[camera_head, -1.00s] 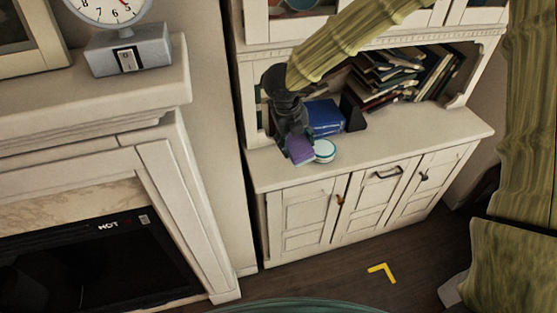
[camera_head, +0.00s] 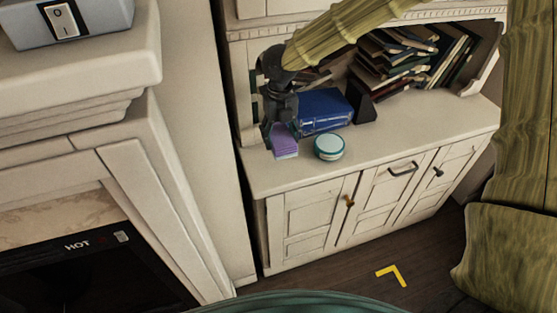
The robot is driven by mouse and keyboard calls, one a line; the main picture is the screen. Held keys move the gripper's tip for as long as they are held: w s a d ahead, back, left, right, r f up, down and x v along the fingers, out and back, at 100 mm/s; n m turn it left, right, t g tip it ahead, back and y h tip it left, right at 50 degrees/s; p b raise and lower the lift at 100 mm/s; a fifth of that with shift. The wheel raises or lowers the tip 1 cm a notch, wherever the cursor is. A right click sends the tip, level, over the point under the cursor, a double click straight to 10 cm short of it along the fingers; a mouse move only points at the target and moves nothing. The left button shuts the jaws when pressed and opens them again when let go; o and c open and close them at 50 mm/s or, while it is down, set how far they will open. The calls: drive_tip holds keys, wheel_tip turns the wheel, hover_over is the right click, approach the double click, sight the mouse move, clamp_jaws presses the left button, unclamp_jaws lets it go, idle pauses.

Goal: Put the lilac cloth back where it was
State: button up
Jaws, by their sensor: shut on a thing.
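The lilac cloth (camera_head: 285,147) is a small folded purple block with a paler lower edge. It is at the left part of the cabinet's counter (camera_head: 400,137), near the front edge. My gripper (camera_head: 281,124) is dark, points down and is shut on the cloth from above. The cloth is at or just above the counter; I cannot tell whether it touches. The fingertips are partly hidden by the cloth and the dark wrist.
A round white and teal tin (camera_head: 329,147) stands just right of the cloth. Blue books (camera_head: 323,110) stand behind it, with a dark bookend (camera_head: 361,101). Leaning books (camera_head: 415,55) fill the back right. The counter's right front is clear. A fireplace mantel (camera_head: 80,75) is at left.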

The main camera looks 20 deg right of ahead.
sight(280, 135)
wheel_tip(280, 135, down, 4)
drive_tip(key=shift+w+f, duration=0.1)
drive_tip(key=shift+f+p, duration=0.45)
drive_tip(key=shift+f, duration=1.7)
drive_tip(key=shift+f, duration=0.1)
drive_tip(key=o, duration=0.9)
wheel_tip(280, 135, up, 12)
drive_tip(key=shift+r+b, duration=0.1)
drive_tip(key=shift+b, duration=0.35)
